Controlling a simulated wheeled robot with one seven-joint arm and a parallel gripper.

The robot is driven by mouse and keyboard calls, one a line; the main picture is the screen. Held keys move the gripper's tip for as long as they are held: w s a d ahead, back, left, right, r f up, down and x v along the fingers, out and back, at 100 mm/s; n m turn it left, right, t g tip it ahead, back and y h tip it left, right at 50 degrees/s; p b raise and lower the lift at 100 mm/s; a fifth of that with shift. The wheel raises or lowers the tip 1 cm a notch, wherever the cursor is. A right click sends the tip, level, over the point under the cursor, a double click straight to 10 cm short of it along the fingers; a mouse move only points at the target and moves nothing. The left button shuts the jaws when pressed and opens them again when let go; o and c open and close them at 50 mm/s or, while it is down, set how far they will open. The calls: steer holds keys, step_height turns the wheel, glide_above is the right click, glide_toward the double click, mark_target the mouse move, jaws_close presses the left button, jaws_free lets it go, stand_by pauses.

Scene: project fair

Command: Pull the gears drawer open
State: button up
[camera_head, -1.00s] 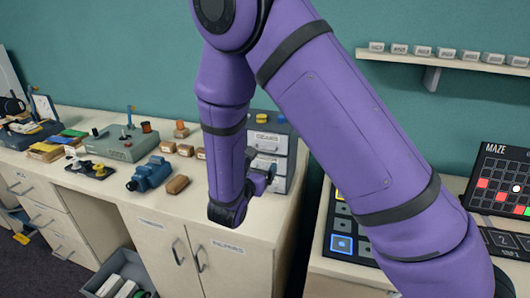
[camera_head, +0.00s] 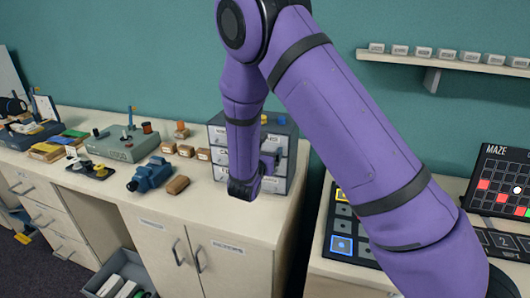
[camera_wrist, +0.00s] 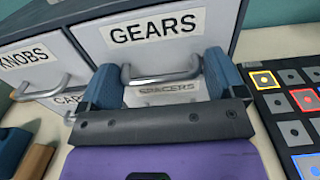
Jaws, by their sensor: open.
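The gears drawer (camera_wrist: 190,47) has a light front with a GEARS label and a metal bar handle (camera_wrist: 165,79). It is the upper right drawer of a small grey cabinet (camera_head: 285,127). It looks closed, flush with the drawer beside it. My gripper (camera_wrist: 162,72) is open, its two blue fingers on either side of the handle, one near each end. I cannot tell if they touch it. In the head view my gripper (camera_head: 270,161) is at the cabinet front, and my arm hides part of the drawers.
The knobs drawer (camera_wrist: 38,60) is to the left and the spacers drawer (camera_wrist: 170,93) below. A brown block (camera_head: 177,185) and a blue device (camera_head: 150,174) lie on the counter left of the cabinet. A panel of buttons (camera_head: 345,228) lies to the right.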

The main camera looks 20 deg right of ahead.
steer(key=c, duration=0.9)
steer(key=v, duration=1)
steer(key=shift+s+a, duration=0.15)
steer(key=shift+s, duration=0.2)
steer(key=shift+c, duration=0.2)
steer(key=o, duration=0.9)
steer(key=shift+o, duration=0.2)
steer(key=v, duration=1)
steer(key=shift+s+a, duration=0.25)
steer(key=shift+s, duration=0.05)
